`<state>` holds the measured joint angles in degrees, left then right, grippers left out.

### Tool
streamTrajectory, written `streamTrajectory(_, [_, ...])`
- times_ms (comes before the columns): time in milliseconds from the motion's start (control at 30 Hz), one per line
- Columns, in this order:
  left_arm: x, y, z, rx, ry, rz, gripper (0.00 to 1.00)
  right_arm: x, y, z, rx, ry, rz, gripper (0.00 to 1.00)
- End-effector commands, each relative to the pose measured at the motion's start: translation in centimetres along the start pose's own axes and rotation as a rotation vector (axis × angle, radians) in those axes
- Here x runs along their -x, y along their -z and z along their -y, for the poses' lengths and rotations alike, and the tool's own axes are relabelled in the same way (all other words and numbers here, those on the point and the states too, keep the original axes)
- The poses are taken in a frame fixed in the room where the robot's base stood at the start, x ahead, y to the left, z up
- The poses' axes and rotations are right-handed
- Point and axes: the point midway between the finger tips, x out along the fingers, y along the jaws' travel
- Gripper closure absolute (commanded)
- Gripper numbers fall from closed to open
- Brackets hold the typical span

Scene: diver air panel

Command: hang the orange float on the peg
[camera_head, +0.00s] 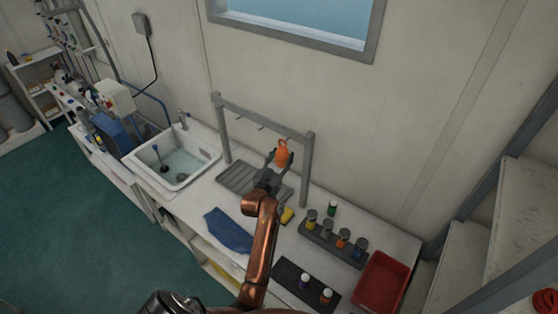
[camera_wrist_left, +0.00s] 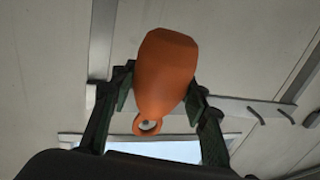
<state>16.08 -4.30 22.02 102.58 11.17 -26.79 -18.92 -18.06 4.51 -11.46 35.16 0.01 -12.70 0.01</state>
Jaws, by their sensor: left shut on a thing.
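The orange float (camera_head: 282,153) is held up in front of the right end of the grey rack. It fills the middle of the left wrist view (camera_wrist_left: 166,68), with its ring eye (camera_wrist_left: 147,126) at the lower end of the picture. My left gripper (camera_head: 275,162) is shut on the float, with one finger on each side. The rack's rail (camera_head: 262,122) carries several short pegs; some also show in the left wrist view (camera_wrist_left: 285,115), right of the float. I cannot tell whether the float touches a peg. My right gripper is not in view.
A drainer (camera_head: 240,180) lies under the rack, beside the sink (camera_head: 160,160). A blue cloth (camera_head: 229,231), a bottle holder (camera_head: 320,243), a dark tray (camera_head: 290,275) and a red tray (camera_head: 381,284) are on the counter. The rack's right post (camera_head: 307,170) stands close beside the float.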

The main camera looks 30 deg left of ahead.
Motion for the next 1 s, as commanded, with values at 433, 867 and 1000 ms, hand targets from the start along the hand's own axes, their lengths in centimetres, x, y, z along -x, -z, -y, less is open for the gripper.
streamTrajectory(433, [-2.5, -0.1, -0.7, 0.0, 0.0, -0.003, 0.84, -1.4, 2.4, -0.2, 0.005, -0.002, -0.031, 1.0])
streamTrajectory(867, [-3.8, -0.7, -0.9, -0.002, 0.001, -0.001, 0.84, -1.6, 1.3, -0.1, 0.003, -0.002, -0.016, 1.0])
streamTrajectory(1000, [-3.9, -0.8, -1.0, -0.001, 0.001, -0.002, 0.84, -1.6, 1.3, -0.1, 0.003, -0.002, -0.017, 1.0])
